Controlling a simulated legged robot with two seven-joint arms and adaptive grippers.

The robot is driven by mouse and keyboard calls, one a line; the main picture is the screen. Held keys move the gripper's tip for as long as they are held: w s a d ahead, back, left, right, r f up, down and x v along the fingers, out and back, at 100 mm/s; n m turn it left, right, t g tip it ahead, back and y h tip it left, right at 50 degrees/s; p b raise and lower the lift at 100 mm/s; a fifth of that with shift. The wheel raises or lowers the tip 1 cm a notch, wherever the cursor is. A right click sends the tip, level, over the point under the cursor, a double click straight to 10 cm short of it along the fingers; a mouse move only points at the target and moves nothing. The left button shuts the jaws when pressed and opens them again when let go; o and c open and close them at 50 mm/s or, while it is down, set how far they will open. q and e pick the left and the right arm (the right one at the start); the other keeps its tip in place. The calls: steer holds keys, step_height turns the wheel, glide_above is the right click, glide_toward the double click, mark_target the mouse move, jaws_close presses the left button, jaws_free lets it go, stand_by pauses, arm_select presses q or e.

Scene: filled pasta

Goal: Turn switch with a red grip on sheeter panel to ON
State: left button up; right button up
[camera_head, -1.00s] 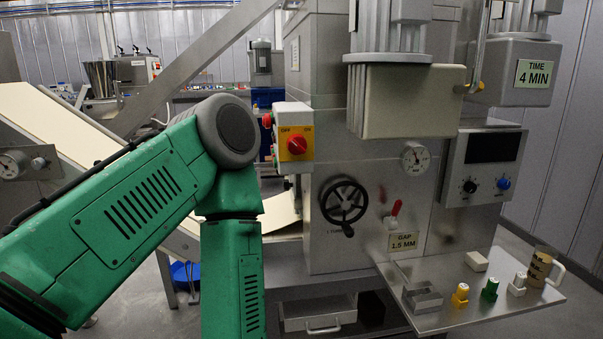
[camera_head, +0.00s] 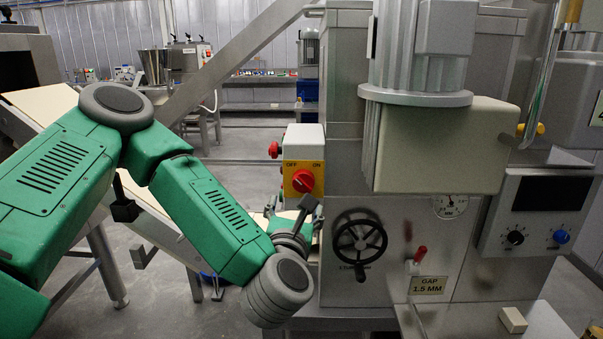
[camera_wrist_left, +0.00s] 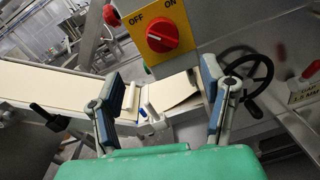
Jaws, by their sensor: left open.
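The switch with the red grip (camera_head: 303,181) sits on a yellow plate on the sheeter's side panel; OFF is printed at its upper left and ON at its upper right. In the left wrist view the red grip (camera_wrist_left: 162,37) is ahead of my fingers, near the top of the picture. I cannot tell for sure which mark it points to. My left gripper (camera_head: 300,215) is just below the switch in the head view, partly hidden by its own wrist. In the wrist view the gripper (camera_wrist_left: 158,80) has its fingers wide apart with nothing between them. My right gripper is not in view.
A black handwheel (camera_head: 360,240) is right of my left gripper, with a small red-tipped lever (camera_head: 420,254) beyond it. A red button (camera_head: 274,150) sticks out left of the switch. A cream conveyor belt (camera_wrist_left: 50,82) runs behind the fingers.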

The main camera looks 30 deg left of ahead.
mark_target(302, 187)
arm_select(q)
steer(key=x, duration=0.9)
steer(key=shift+w+d+r+p, duration=0.15)
steer(key=shift+w+p, duration=0.25)
steer(key=shift+w+a, duration=0.55)
steer(key=shift+d, duration=0.15)
steer(key=c, duration=1.2)
